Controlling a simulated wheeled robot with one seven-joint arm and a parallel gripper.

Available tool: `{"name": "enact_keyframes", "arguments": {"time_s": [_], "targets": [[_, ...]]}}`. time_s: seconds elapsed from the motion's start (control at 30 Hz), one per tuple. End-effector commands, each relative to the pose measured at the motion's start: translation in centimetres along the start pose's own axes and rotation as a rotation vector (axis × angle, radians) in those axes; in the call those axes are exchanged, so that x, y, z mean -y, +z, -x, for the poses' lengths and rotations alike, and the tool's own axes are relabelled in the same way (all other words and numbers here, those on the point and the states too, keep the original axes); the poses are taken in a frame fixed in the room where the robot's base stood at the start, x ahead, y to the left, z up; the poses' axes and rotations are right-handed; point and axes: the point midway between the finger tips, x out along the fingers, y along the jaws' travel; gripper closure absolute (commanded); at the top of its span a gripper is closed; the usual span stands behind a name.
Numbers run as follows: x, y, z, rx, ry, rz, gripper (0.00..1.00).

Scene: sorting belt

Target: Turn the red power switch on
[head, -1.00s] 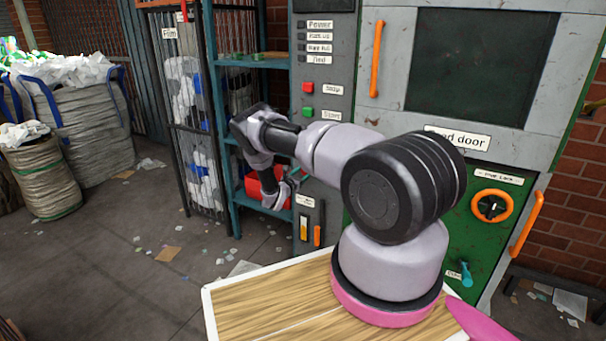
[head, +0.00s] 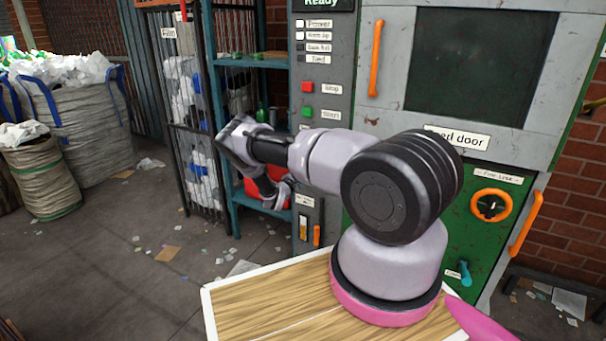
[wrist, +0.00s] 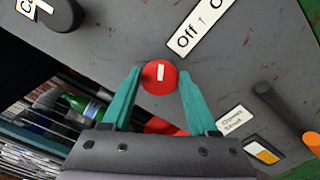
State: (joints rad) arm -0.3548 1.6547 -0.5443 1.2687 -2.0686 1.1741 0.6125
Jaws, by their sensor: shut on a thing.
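The red power switch (wrist: 159,78) is a round red knob with a white mark on its face, on a grey panel in the wrist view. The teal fingers of my gripper (wrist: 157,84) are shut on it, one on each side. A white label (wrist: 203,27) beside it reads "Off", an arrow and a cut-off word. In the head view my arm hides the switch.
A black knob (wrist: 60,12) and an orange handle (wrist: 312,141) are on the same panel. The press cabinet has a green lower door with an orange round lock (head: 491,205). A teal shelf (head: 250,62) and a wire cage (head: 190,120) stand left of it. Large sacks (head: 80,125) stand further left.

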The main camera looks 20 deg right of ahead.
Motion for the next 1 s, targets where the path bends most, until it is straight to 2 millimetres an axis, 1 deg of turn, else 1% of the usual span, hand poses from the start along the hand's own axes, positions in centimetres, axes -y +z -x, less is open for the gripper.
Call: {"name": "enact_keyframes", "arguments": {"time_s": [0.3,0.5,0.7,1.0], "targets": [[0.24,-0.08,0.08,-0.001,-0.001,-0.283,0.96],[0.29,-0.07,0.07,0.000,-0.001,-0.424,0.96],[0.32,-0.11,0.07,-0.001,-0.001,-0.515,0.96],[0.36,-0.14,0.08,-0.001,-0.002,-0.570,0.96]]}}
